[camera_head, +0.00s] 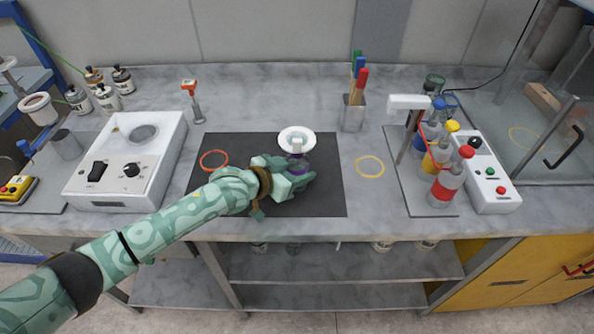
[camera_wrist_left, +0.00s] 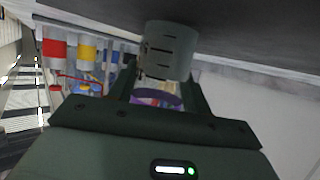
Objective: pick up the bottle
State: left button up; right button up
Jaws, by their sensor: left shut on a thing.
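My left gripper (camera_head: 296,176) is over the dark mat (camera_head: 325,205), its fingers closed around a small bottle (camera_head: 298,164) with a purple band. The fingers hide much of the bottle. A white round funnel-like piece (camera_head: 288,134) shows just behind and above it, with a small pale block in front; I cannot tell whether they touch the bottle. In the left wrist view, the purple part of the bottle (camera_wrist_left: 158,99) lies between the fingers, below a grey cylinder (camera_wrist_left: 166,52). I cannot tell whether the bottle is lifted. My right gripper is not in view.
A white device (camera_head: 128,160) stands left of the mat, with several small bottles behind it. A holder with coloured handles (camera_head: 353,112) stands behind right. Red, yellow and blue capped bottles (camera_head: 447,182) stand at right by a control box (camera_head: 487,178). An orange ring (camera_head: 370,166) lies right of the mat.

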aim_at(292, 161)
pick_arm(q)
jog(key=shift+r, duration=0.15)
jog(key=shift+r, duration=0.25)
notch_tip(292, 161, up, 3)
jog(key=shift+f+p, duration=0.1)
jog(key=shift+p, duration=0.6)
jog(key=s+r+p, duration=0.6)
jog(key=s+r, duration=0.3)
jog(key=s, duration=0.5)
jog(key=shift+r, duration=0.25)
